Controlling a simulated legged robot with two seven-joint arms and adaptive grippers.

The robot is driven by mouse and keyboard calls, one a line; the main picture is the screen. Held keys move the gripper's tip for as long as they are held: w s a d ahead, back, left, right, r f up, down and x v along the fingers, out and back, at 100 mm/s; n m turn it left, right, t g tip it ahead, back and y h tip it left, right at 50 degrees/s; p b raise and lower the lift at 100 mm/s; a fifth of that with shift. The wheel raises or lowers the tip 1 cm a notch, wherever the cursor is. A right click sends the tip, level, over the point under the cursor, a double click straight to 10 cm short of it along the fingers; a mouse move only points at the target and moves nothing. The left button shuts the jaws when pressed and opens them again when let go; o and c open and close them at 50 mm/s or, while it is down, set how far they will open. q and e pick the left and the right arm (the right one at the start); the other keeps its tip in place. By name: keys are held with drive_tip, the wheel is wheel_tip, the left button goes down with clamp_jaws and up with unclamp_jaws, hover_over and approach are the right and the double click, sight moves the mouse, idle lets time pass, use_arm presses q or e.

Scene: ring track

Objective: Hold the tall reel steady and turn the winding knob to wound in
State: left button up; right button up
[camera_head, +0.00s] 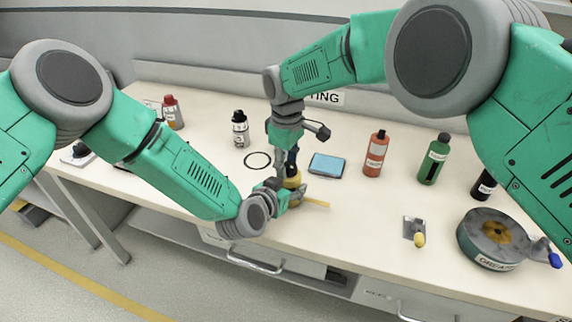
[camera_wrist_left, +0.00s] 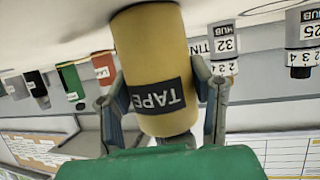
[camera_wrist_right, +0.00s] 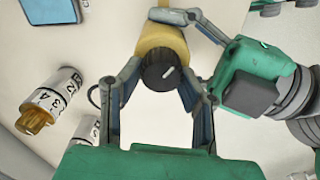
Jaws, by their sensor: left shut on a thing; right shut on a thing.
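The tall reel (camera_head: 292,180) is a yellow upright cylinder near the table's front edge, mostly hidden by my grippers in the head view. In the left wrist view the reel (camera_wrist_left: 152,55) shows its dark TAPE label. My left gripper (camera_wrist_left: 160,85) is shut on the reel's body, one finger on each side. The winding knob (camera_wrist_right: 160,74) is a dark round cap with a white mark on top of the reel. My right gripper (camera_wrist_right: 158,82) comes down from above and is shut on the knob. A yellow strip (camera_head: 316,203) lies beside the reel.
A blue pad (camera_head: 327,165) and a black ring (camera_head: 257,160) lie close behind the reel. An orange bottle (camera_head: 376,154) and a green bottle (camera_head: 434,160) stand to the right.

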drive_tip(key=shift+s+a, duration=0.15)
drive_tip(key=shift+a, duration=0.2)
drive_tip(key=o, duration=1)
drive_tip(key=shift+o, duration=0.7)
drive_tip(key=shift+d, duration=0.15)
drive_tip(key=shift+r, duration=0.1)
wheel_tip(320, 180, up, 12)
